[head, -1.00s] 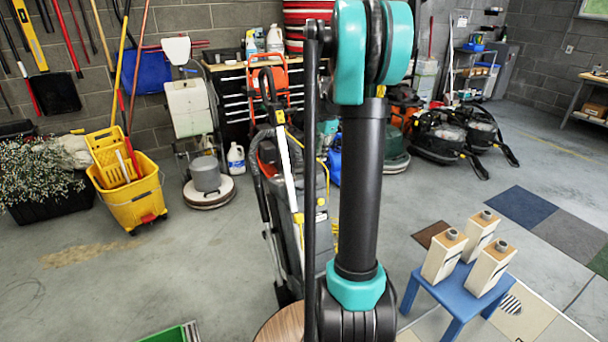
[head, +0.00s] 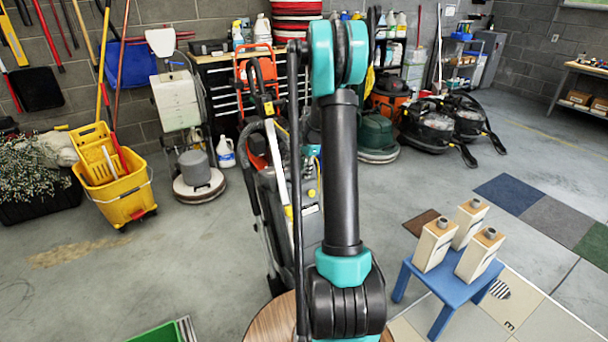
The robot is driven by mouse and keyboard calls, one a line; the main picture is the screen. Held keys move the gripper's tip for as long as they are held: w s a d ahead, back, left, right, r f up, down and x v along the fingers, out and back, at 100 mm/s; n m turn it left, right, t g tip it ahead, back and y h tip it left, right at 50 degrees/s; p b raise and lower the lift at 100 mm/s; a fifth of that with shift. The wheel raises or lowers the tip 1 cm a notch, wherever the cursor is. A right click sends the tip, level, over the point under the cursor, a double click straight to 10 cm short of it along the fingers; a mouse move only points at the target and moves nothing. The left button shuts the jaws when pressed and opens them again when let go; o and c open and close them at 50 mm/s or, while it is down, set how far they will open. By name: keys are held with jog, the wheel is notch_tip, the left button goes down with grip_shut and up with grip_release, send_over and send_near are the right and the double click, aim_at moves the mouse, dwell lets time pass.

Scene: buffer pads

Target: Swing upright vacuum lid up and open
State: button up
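An upright vacuum (head: 281,215) with a grey and black body, yellow accents and a tall black looped handle stands upright at the middle of the head view. My black and teal arm crosses in front of it and hides much of its right side. I cannot make out the lid or whether it is open. My gripper does not show in this view.
A round wooden top (head: 268,322) is at the bottom, in front of the vacuum. A blue stool (head: 452,287) with several cream containers stands at right. A yellow mop bucket (head: 122,197) and a floor machine (head: 198,187) stand at left. Floor between bucket and vacuum is clear.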

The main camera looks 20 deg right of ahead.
jog(key=shift+x, duration=1.25)
jog(key=shift+c, duration=0.4)
grip_shut()
